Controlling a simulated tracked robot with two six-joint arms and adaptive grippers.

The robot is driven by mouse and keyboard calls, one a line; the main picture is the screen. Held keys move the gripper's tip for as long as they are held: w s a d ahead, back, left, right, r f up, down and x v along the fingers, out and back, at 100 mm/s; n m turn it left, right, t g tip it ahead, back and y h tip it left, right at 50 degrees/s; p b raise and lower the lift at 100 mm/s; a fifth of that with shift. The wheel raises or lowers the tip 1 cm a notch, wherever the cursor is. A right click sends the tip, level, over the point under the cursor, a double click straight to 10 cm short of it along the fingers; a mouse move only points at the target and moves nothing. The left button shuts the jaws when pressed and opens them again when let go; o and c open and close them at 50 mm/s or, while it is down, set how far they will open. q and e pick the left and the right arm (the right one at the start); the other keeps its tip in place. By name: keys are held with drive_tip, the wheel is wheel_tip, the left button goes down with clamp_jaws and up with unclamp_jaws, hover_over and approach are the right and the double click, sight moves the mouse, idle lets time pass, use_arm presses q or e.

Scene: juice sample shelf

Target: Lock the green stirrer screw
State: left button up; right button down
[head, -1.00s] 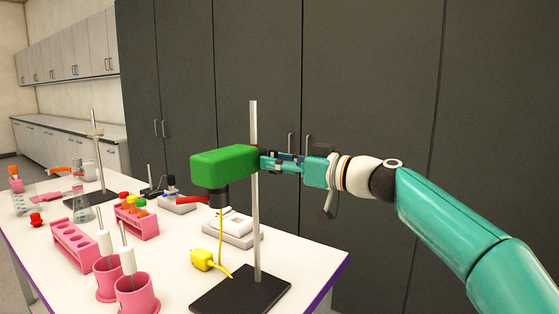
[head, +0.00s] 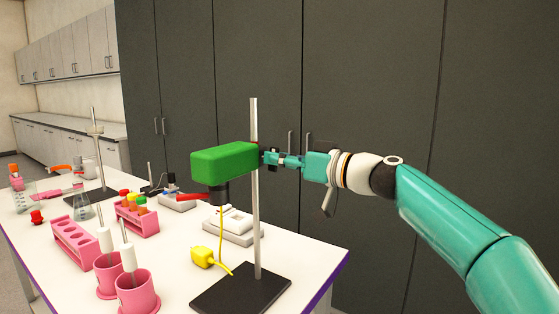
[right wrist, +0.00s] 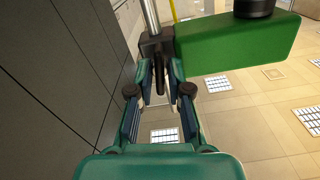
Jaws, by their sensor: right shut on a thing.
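The green stirrer (head: 222,163) is mounted on the metal rod (head: 254,215) of a stand with a black base (head: 240,292). In the right wrist view the green stirrer (right wrist: 235,48) sits right of the rod (right wrist: 151,16), beside a dark clamp piece (right wrist: 157,44). A dark screw (right wrist: 159,78) points from the clamp toward my gripper. My left gripper is not in view.
A yellow plug (head: 203,257) lies by the stand base, its cord hanging from the stirrer. Pink cups (head: 139,296) and pink racks (head: 73,246) stand to the left. Dark cabinets (head: 370,100) rise behind my arm.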

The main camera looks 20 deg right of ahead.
drive_tip(key=m, duration=0.5)
drive_tip(key=m+p, duration=0.1)
drive_tip(key=m, duration=0.4)
drive_tip(key=m+p, duration=0.1)
drive_tip(key=m, duration=0.4)
drive_tip(key=shift+w+d+m, duration=0.15)
drive_tip(key=shift+d+m, duration=0.15)
drive_tip(key=shift+m, duration=0.1)
drive_tip(key=shift+f, duration=0.1)
drive_tip(key=c, duration=1.2)
unclamp_jaws()
drive_tip(key=shift+f, duration=0.1)
drive_tip(key=shift+o, duration=0.2)
drive_tip(key=v, duration=1.1)
drive_tip(key=shift+s+d, duration=0.25)
drive_tip(key=shift+s, duration=0.1)
drive_tip(key=shift+f, duration=0.1)
